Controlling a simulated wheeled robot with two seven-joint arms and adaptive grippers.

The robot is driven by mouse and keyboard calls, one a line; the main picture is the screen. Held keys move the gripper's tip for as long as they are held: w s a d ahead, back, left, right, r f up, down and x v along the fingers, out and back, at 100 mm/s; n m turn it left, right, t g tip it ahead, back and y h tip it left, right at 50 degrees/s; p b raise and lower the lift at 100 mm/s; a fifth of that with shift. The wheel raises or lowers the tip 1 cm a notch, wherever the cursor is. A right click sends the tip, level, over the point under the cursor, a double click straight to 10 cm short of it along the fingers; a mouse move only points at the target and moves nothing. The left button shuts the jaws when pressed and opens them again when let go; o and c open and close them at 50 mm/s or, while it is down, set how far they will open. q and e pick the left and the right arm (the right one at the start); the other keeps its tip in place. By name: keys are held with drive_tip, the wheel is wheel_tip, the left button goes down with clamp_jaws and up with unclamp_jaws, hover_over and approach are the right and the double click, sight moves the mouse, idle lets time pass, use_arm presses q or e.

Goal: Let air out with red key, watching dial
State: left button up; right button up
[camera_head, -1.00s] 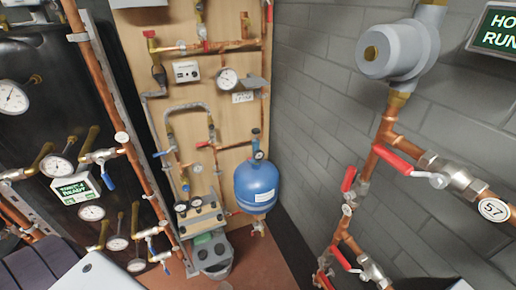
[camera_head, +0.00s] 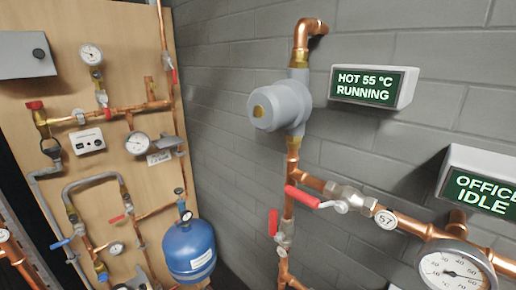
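Neither of my grippers is in view. I cannot pick out a red key for certain. A red cap (camera_head: 35,104) tops a brass fitting on the wooden board at the left. Red lever handles sit on a horizontal valve (camera_head: 302,197) and a vertical valve (camera_head: 273,222) on the copper pipes by the grey wall. Round dials show on the board, one upper (camera_head: 91,54) and one lower (camera_head: 137,143). A larger dial (camera_head: 452,271) is at the bottom right, partly cut off. I cannot tell which dial the task means.
A grey pump (camera_head: 280,106) sits on the copper pipe. Signs read "HOT 55 °C RUNNING" (camera_head: 366,86) and "OFFICE IDLE" (camera_head: 482,192). A blue tank (camera_head: 188,250) stands at the lower middle. A grey box (camera_head: 25,56) is at the upper left. The brick wall (camera_head: 225,90) has bare stretches.

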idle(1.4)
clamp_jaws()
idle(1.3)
